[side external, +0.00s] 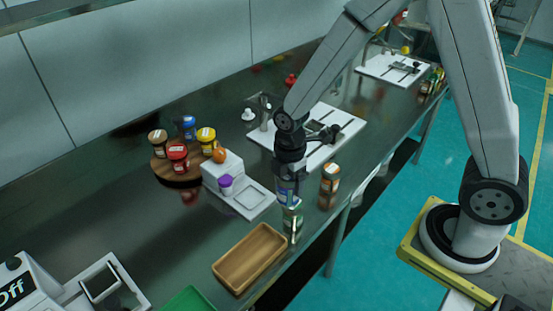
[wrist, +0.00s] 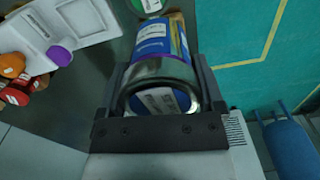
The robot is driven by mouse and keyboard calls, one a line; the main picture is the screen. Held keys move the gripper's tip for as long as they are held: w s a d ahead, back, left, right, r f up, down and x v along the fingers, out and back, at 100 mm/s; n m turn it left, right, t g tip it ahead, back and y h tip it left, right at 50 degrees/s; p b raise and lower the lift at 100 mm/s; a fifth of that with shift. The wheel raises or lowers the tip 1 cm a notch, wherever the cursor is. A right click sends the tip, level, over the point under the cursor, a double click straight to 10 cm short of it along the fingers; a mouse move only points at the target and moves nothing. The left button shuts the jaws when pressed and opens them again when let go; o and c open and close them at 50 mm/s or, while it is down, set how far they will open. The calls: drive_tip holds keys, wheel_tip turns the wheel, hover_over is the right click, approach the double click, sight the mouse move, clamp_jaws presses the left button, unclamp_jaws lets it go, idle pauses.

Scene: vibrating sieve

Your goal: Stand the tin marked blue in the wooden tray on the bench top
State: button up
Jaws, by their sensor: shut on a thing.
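My gripper (side external: 287,176) is shut on a blue-labelled tin (side external: 285,194). The wrist view shows the tin (wrist: 153,40) between the fingers, its rim towards the camera. In the side view the fingers hide much of it, and I cannot tell its clearance above the bench. The wooden tray (side external: 219,269) lies empty near the bench's front edge, below and left of my gripper in the side view. A green-labelled tin (side external: 292,224) stands between the held tin and the tray in that view. The tray does not show clearly in the wrist view.
Several jars stand on a round wooden board (side external: 163,169). A green tray (side external: 187,301) lies in front. The bench edge is close.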

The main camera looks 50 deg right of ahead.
drive_tip(key=s+a+n, duration=0.3)
drive_tip(key=s+a, duration=0.5)
drive_tip(key=s, duration=0.4)
drive_tip(key=shift+f+n, duration=0.15)
drive_tip(key=shift+n, duration=0.25)
approach(251, 258)
drive_tip(key=shift+s+d+r, duration=0.1)
drive_tip(key=shift+s+r, duration=0.15)
drive_tip(key=shift+f, duration=0.1)
drive_tip(key=shift+w+f, duration=0.25)
drive_tip(key=shift+f, duration=1.5)
